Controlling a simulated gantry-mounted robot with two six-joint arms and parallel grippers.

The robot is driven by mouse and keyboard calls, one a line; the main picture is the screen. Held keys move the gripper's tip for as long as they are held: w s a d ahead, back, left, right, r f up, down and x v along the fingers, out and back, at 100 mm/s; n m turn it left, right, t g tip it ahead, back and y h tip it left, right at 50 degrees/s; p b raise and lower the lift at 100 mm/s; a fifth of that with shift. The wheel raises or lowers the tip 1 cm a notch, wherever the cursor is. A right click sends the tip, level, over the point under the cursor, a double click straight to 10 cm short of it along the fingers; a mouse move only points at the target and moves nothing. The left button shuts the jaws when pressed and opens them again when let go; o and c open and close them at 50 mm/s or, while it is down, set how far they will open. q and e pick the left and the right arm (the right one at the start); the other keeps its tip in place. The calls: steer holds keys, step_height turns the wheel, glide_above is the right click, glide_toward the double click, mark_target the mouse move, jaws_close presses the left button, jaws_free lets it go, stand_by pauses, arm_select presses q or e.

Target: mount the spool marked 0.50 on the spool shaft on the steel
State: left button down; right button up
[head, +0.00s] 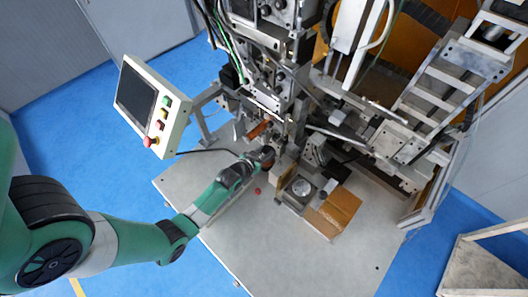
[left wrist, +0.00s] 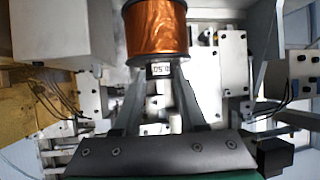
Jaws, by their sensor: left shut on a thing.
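The spool (left wrist: 157,30) in the left wrist view is wound with copper-coloured wire. A small label (left wrist: 160,69) below its pale lower flange reads 0.50, upside down in this view. My left gripper (left wrist: 158,78) is shut on the spool at the labelled end, one finger each side of the label. In the head view my left gripper (head: 258,162) reaches in from the left above the steel table, close to the machine's front. The spool is small and mostly hidden there. I cannot make out the spool shaft clearly.
The winding machine (head: 270,60) rises just behind the gripper. A fixture with a round silver disc (head: 301,187) and a brown box (head: 340,207) stand to its right. A control panel (head: 148,105) stands at left. The front of the steel table (head: 290,260) is clear.

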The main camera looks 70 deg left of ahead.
arm_select(q)
steer(key=shift+f+b, duration=1.85)
steer(key=shift+f, duration=0.1)
steer(key=shift+f, duration=0.1)
steer(key=shift+c, duration=2.4)
jaws_free()
steer(key=shift+o, duration=0.5)
steer(key=p+v, duration=0.2)
steer(key=v, duration=0.9)
steer(key=shift+s+r, duration=0.2)
steer(key=shift+d, duration=0.1)
